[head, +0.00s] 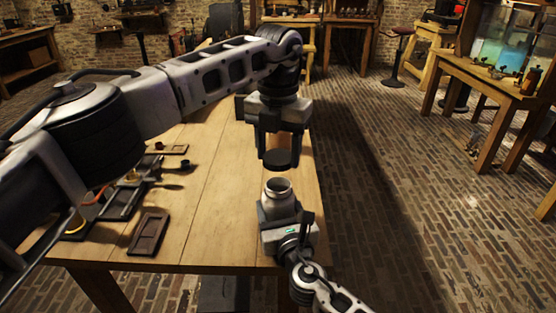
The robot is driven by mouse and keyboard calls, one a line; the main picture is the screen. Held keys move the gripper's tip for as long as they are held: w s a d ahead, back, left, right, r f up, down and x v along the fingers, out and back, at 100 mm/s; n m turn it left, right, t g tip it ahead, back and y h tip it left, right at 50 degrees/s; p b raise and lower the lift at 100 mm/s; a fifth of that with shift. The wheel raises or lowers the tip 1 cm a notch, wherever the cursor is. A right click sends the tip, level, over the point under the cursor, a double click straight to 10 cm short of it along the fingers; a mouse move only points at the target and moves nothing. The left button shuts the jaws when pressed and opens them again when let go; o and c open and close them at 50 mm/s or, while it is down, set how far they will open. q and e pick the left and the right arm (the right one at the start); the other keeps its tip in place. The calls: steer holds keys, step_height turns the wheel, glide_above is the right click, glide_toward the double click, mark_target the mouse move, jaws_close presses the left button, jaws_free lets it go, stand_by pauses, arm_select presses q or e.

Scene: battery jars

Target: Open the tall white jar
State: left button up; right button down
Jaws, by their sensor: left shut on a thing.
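The tall white jar (279,190) stands upright near the table's right edge, its round mouth open and facing up. My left gripper (281,152) is above it, pointing down and shut on a dark round lid (281,161). A clear gap shows between the lid and the jar's rim. My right gripper (284,222) is at the jar's lower part, coming from the front right. It hides the jar's base, and its fingertips are hard to make out, so I cannot tell if it is shut on the jar.
The wooden table (215,205) is bare left of the jar. A dark tray (149,232) lies at the front left, with more trays and small items behind it, partly hidden by my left arm. The brick floor (410,220) is open to the right.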

steer(key=shift+c, duration=1.3)
jaws_free()
steer(key=shift+s, duration=0.1)
